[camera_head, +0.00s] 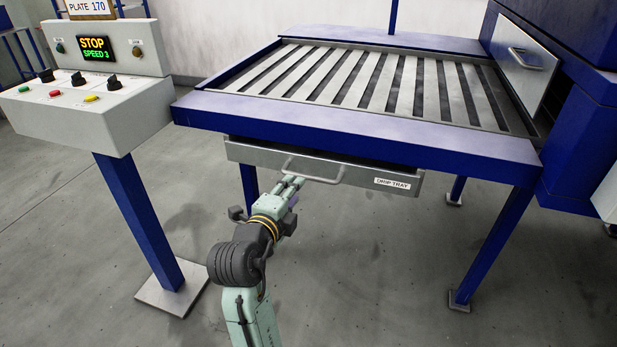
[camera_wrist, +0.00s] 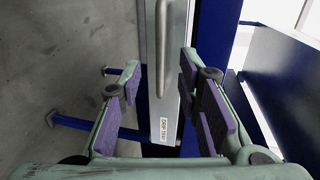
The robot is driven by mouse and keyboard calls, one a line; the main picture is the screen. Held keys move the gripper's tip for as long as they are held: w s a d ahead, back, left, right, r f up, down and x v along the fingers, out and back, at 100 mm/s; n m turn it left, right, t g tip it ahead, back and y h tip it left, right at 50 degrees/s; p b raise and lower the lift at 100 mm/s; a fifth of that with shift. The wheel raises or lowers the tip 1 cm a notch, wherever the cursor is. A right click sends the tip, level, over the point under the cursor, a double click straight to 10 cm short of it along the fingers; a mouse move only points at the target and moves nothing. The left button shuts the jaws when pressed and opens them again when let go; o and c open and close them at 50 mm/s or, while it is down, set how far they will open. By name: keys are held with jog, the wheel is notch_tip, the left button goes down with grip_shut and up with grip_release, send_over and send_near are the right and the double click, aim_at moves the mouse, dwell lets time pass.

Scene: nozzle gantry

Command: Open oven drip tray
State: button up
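The drip tray (camera_head: 375,177) is a grey metal drawer with a "DRIP TRAY" label under the blue-framed slatted bed. A dark gap shows above its front; I cannot tell exactly how far out it stands. Its bar handle (camera_head: 322,181) is on the front, left of the label. My gripper (camera_head: 291,182) is at the handle's left part in the head view. In the wrist view my gripper (camera_wrist: 160,62) is open, with its purple-padded fingers apart on either side of the handle (camera_wrist: 160,50) and tray front (camera_wrist: 183,75). Contact with the handle is not clear.
A control console (camera_head: 90,105) on a blue post stands at the left. The slatted bed (camera_head: 370,80) lies above the tray, on blue legs (camera_head: 490,245). A blue machine body (camera_head: 585,140) with a grey handled panel (camera_head: 522,62) is at the right. The floor in front is clear.

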aim_at(304, 176)
jog(key=p+x, duration=0.2)
jog(key=x, duration=0.7)
jog(key=shift+r, duration=0.1)
jog(key=shift+c, duration=0.2)
grip_shut()
dwell(0.4)
